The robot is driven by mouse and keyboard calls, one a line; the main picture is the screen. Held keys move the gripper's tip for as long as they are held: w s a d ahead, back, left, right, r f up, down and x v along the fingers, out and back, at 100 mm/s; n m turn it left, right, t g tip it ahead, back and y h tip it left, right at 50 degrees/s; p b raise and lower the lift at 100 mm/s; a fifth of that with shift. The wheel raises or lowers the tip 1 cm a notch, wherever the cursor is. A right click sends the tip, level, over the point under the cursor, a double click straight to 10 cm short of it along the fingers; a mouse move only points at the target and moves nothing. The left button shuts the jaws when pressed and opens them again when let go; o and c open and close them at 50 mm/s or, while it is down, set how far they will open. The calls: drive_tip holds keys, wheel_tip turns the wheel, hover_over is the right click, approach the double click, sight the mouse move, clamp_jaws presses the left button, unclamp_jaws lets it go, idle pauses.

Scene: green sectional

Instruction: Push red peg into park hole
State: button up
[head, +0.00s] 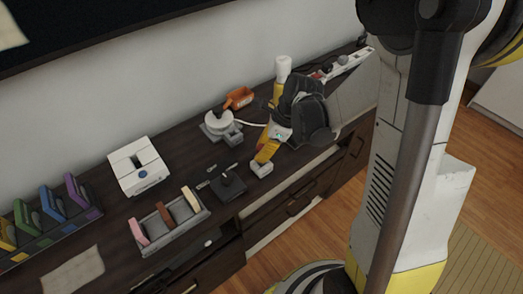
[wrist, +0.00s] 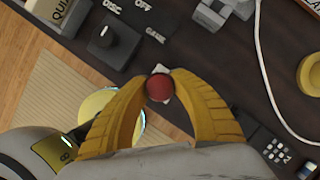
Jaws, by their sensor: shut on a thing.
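The red peg (wrist: 160,87) is round-topped and sits between the yellow fingertips of my gripper (wrist: 159,86) in the wrist view. My gripper is shut on it. A small pale block (wrist: 161,69) shows just behind the peg, mostly hidden by it and the fingers. In the head view my gripper (head: 267,150) points down at this whitish block (head: 262,169) near the cabinet's front edge, and the peg is hidden there. I cannot see the park hole, nor tell how deep the peg sits in anything.
A black selector knob (wrist: 113,38) with OFF, DISC and GAME labels is close by; its dark base (head: 229,187) shows in the head view. A tray with upright cards (head: 172,224), a white box (head: 139,166), a white round device (head: 219,122) and an orange scoop (head: 239,97) stand around.

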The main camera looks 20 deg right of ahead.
drive_tip(key=shift+f+b, duration=1.05)
drive_tip(key=shift+f, duration=0.45)
drive_tip(key=o, duration=1.1)
drive_tip(key=shift+o, duration=0.2)
drive_tip(key=v, duration=1.2)
drive_tip(key=s+a+r+n+t+h, duration=0.2)
drive_tip(key=s+n, duration=0.3)
drive_tip(key=n, duration=0.6)
drive_tip(key=s+a+r+n+t+h, duration=0.2)
drive_tip(key=s+r+n+t, duration=0.1)
drive_tip(key=n, duration=0.9)
drive_tip(key=s+r, duration=0.1)
drive_tip(key=s, duration=0.1)
drive_tip(key=shift+s+r, duration=0.25)
drive_tip(key=shift+s, duration=0.1)
